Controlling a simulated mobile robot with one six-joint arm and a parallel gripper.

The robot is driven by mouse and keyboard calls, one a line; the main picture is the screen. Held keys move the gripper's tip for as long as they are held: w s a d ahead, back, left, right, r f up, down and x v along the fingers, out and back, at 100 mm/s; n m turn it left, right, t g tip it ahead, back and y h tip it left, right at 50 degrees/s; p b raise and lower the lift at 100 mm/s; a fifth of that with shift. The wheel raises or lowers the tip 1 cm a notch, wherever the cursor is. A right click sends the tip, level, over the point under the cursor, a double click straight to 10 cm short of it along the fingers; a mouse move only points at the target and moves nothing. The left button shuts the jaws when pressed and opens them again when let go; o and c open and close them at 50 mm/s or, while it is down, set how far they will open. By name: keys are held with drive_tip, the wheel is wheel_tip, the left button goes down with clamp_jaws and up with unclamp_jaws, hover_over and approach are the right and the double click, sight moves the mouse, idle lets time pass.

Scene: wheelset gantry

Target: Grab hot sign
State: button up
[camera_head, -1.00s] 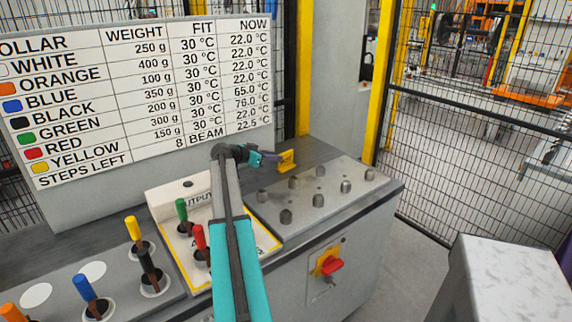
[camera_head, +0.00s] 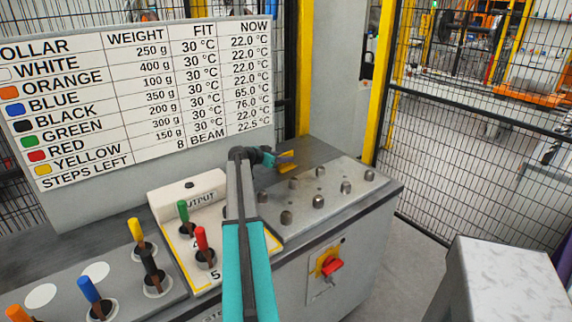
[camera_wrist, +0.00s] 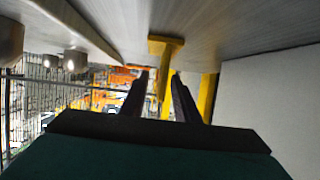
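The hot sign appears as a small yellow piece (camera_head: 288,168) on the dark rear bench top, behind the knobbed metal panel. No lettering is readable on it. My gripper (camera_head: 280,160) is at the sign and partly hides it. In the wrist view my two dark fingers (camera_wrist: 159,97) stand apart, open. The yellow sign (camera_wrist: 166,41) shows ahead of them against the bench surface, which fills the top of that view. Yellow strips lie between and beside the fingers; I cannot tell which belong to the sign. No contact is clearly visible.
The metal panel (camera_head: 325,190) carries several round knobs. The OUTPUT block (camera_head: 190,192) with green and red handles stands left of my arm. A white collar board (camera_head: 140,95) rises behind. A grey wall, yellow posts and mesh fence (camera_head: 470,140) stand behind and right.

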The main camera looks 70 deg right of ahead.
sight(292, 164)
drive_tip(key=shift+r+p+x, duration=0.2)
drive_tip(key=shift+p+x, duration=0.75)
drive_tip(key=shift+x, duration=1.75)
drive_tip(key=shift+w+f, duration=0.1)
drive_tip(key=shift+w, duration=0.05)
clamp_jaws()
